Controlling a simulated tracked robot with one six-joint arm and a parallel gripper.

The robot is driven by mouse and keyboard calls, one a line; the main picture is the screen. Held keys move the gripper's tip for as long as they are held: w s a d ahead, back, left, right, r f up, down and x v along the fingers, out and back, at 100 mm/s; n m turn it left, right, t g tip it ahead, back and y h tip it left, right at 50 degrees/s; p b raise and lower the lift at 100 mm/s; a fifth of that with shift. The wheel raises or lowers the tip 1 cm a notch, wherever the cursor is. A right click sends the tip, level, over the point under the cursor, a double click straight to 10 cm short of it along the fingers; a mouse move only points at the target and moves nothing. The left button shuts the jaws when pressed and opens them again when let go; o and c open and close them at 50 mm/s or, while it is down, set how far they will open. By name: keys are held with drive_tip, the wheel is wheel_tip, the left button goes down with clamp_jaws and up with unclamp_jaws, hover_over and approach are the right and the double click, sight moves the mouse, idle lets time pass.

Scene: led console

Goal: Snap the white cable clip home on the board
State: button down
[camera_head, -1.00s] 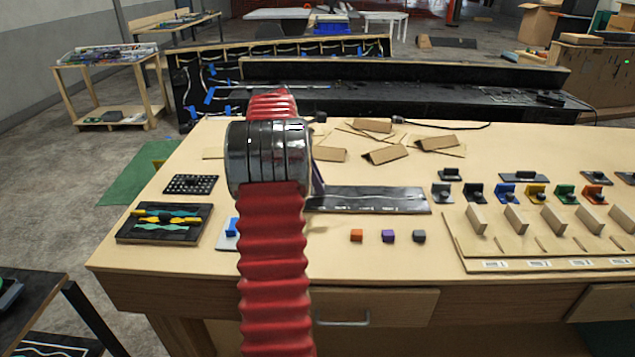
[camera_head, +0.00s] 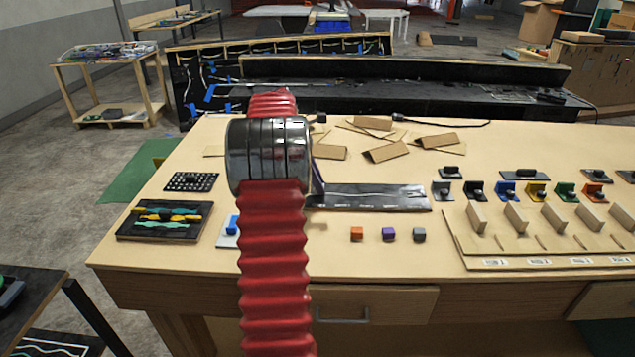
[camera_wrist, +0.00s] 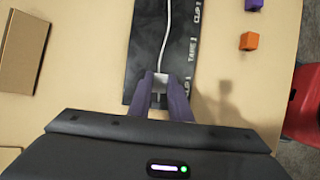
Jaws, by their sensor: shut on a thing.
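The black board (camera_head: 385,198) lies flat on the table, right of my arm in the head view. In the wrist view the board (camera_wrist: 143,45) carries a white cable (camera_wrist: 166,35) along its length and the white labels "CLIP 1" and "TAPE 1". My gripper (camera_wrist: 160,92) is over the board, its two purple-grey fingers close together. They are shut on a small whitish piece, the white cable clip (camera_wrist: 160,86), in line with the cable. Whether the clip touches the board cannot be told. My arm hides most of the gripper in the head view.
Orange (camera_head: 356,234), purple (camera_head: 389,234) and grey (camera_head: 419,234) blocks sit in front of the board. Cardboard pieces (camera_head: 387,151) lie behind it. A wooden rack (camera_head: 545,262) and several coloured holders stand at right. A dark tray (camera_head: 165,220) lies at left.

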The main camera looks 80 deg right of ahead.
drive_tip(key=shift+f, duration=0.6)
idle(1.0)
drive_tip(key=c, duration=1.6)
unclamp_jaws()
drive_tip(key=shift+o, duration=0.2)
drive_tip(key=shift+r, duration=0.1)
drive_tip(key=v, duration=1.3)
drive_tip(key=shift+w+r, duration=0.15)
drive_tip(key=shift+r, duration=0.15)
